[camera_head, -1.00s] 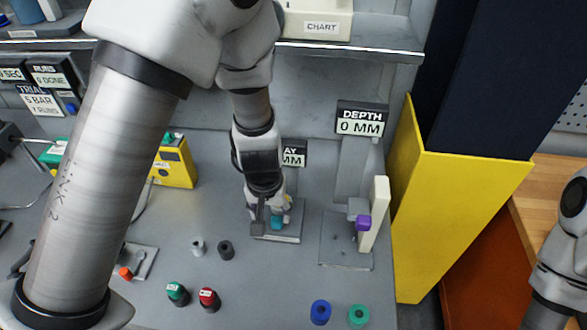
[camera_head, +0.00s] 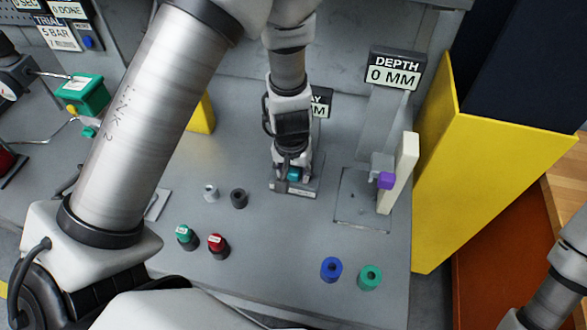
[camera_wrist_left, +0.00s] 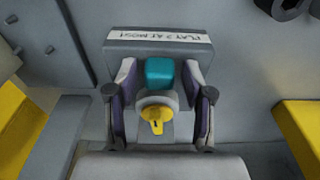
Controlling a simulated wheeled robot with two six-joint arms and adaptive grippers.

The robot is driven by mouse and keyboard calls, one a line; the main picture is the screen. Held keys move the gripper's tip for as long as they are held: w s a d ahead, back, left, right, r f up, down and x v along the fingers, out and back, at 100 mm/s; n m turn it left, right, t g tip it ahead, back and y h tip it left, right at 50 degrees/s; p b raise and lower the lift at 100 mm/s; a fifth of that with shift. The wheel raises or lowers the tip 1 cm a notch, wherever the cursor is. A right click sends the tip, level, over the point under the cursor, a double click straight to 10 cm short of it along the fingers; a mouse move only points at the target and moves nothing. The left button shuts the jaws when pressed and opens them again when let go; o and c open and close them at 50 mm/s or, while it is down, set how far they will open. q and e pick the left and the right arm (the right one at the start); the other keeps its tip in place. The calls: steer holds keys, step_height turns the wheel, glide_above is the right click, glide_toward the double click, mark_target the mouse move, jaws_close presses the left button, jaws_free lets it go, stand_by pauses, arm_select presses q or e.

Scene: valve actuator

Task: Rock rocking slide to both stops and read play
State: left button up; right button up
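The rocking slide is a teal block (camera_wrist_left: 160,72) on a grey base with a label reading "PLAY 2 AT MOST" (camera_wrist_left: 157,41). A round grey dial with a yellow pointer (camera_wrist_left: 156,122) sits just in front of the block. My left gripper (camera_wrist_left: 159,75) points down with a finger on each side of the block; small gaps seem to show on both sides. In the head view, the left gripper (camera_head: 293,183) is over the slide's base plate (camera_head: 309,191). The play display (camera_head: 320,103) is mostly hidden by my arm, and its number cannot be read. My right gripper is out of view.
A depth gauge with a purple block (camera_head: 386,180) and display reading "0 MM" (camera_head: 393,75) stands right of the slide. Green (camera_head: 185,236), red (camera_head: 217,244), blue (camera_head: 331,269) and teal (camera_head: 370,277) round parts stand in front. A yellow panel (camera_head: 470,190) bounds the right.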

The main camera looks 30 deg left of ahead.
arm_select(q)
jaws_close()
steer(key=shift+c, duration=1.9)
jaws_free()
steer(key=shift+c, duration=1.3)
steer(key=shift+w+d+b, duration=0.15)
steer(key=shift+d+b, duration=0.05)
steer(key=shift+b, duration=0.1)
steer(key=shift+a, duration=0.15)
steer(key=o, duration=1.1)
steer(key=shift+w+f, duration=0.1)
